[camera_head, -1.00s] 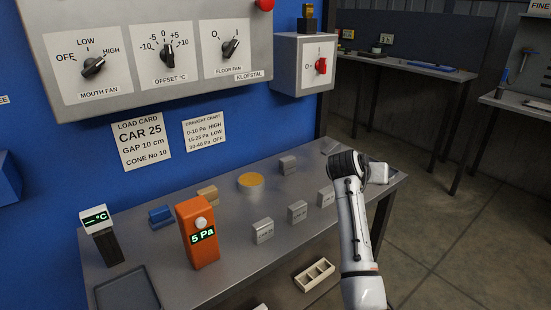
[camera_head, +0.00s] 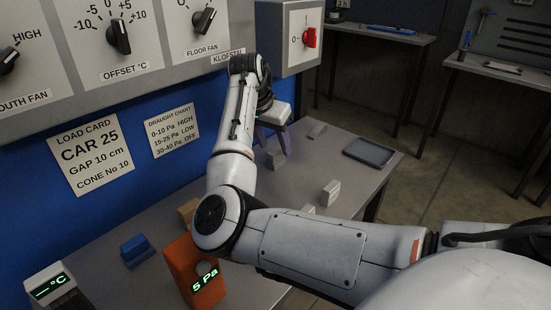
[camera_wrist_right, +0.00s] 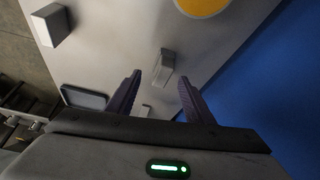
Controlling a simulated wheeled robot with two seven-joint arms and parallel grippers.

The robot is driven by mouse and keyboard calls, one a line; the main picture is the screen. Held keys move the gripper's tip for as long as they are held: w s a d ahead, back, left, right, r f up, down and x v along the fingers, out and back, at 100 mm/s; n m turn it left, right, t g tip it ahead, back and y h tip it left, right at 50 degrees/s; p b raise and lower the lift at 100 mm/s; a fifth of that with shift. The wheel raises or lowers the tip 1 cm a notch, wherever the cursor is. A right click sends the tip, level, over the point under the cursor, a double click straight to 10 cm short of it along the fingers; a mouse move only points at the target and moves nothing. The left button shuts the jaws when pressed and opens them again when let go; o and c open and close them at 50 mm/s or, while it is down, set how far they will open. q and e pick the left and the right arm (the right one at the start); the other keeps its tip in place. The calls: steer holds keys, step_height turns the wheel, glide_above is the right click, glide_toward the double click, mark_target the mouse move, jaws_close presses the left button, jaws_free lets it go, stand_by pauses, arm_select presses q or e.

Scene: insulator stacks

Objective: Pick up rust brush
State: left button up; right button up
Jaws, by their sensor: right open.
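I cannot pick out a rust brush for sure in either view. My right gripper (camera_head: 274,141) is over the far part of the metal table (camera_head: 335,150), its fingers pointing down. In the right wrist view the two dark fingers (camera_wrist_right: 160,78) are spread apart with nothing gripped. A small grey block (camera_wrist_right: 166,64) shows between and beyond the fingertips; a grey block (camera_head: 276,159) also shows by the fingers in the head view. A small grey item (camera_head: 317,130) lies near the table's back edge; its kind is unclear. My left gripper is out of view.
A dark tray (camera_head: 352,157) lies at the table's right end. A pale block (camera_head: 330,193) stands nearer. An orange meter (camera_head: 195,272) reading 5 Pa, a blue block (camera_head: 138,249) and a tan block (camera_head: 187,211) are at left. The control panel (camera_head: 165,60) hangs close above.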

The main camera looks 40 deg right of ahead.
mark_target(276, 151)
steer(key=x, duration=0.5)
steer(key=shift+w+d, duration=0.1)
steer(key=shift+r, duration=0.1)
jaws_close()
